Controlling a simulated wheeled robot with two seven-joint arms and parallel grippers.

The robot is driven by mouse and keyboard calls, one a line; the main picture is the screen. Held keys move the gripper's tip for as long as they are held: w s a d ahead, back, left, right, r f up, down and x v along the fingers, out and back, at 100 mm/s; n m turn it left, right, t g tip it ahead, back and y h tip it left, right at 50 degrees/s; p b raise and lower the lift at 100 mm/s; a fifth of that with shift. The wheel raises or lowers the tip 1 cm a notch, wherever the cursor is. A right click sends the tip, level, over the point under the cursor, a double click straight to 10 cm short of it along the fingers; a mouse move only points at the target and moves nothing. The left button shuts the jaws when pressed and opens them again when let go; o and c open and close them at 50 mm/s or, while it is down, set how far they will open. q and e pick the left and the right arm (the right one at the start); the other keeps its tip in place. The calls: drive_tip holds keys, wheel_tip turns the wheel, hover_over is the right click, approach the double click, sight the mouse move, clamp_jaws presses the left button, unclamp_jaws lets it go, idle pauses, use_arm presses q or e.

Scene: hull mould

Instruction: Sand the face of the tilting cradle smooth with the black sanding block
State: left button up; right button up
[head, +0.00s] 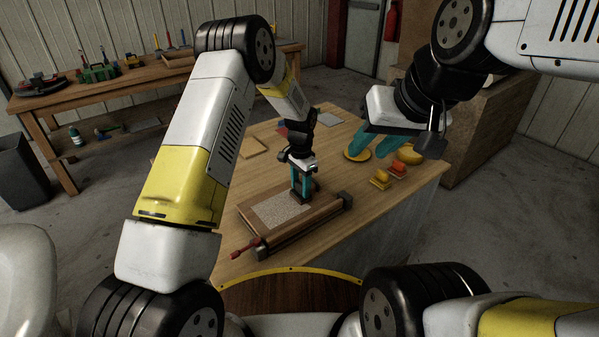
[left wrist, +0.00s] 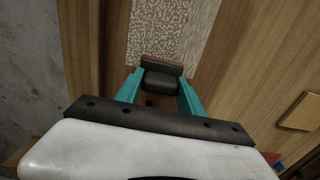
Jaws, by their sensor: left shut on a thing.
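The tilting cradle (head: 262,228) lies on the wooden table with a brown frame, dark clamps and a red handle. Its pale speckled face (head: 280,210) looks coarse in the left wrist view (left wrist: 157,32), with a finer, paler strip (left wrist: 198,32) on the right. My left gripper (head: 302,182) is shut on the black sanding block (left wrist: 161,80), which has a brown underside. The block is at the cradle's face; I cannot tell whether it touches. My right gripper (head: 370,150) is open and empty above the table's right part.
A yellow disc (head: 352,156), small yellow-orange blocks (head: 380,180) and a yellow rounded piece (head: 410,154) lie at the table's right. A thin wooden board (head: 253,148) lies behind the cradle. A workbench (head: 150,75) with tools stands behind left. A large brown box (head: 485,125) stands at right.

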use_arm(q)
drive_tip(key=shift+s+a+f, duration=0.1)
drive_tip(key=shift+s+a, duration=1.4)
drive_tip(key=shift+a, duration=0.7)
drive_tip(key=shift+s+a+r, duration=0.1)
drive_tip(key=shift+s+a, duration=1.45)
drive_tip(key=shift+a, duration=0.7)
drive_tip(key=shift+s+a+f, duration=0.1)
drive_tip(key=shift+s+a, duration=1.4)
drive_tip(key=shift+a, duration=0.7)
drive_tip(key=shift+w+a, duration=1.3)
drive_tip(key=shift+w, duration=0.25)
drive_tip(key=shift+w+d, duration=1.55)
drive_tip(key=shift+d, duration=0.75)
drive_tip(key=shift+w+d, duration=1.55)
drive_tip(key=shift+d, duration=0.75)
drive_tip(key=shift+w+d, duration=1.55)
drive_tip(key=shift+d, duration=0.75)
wheel_tip(320, 180, up, 7)
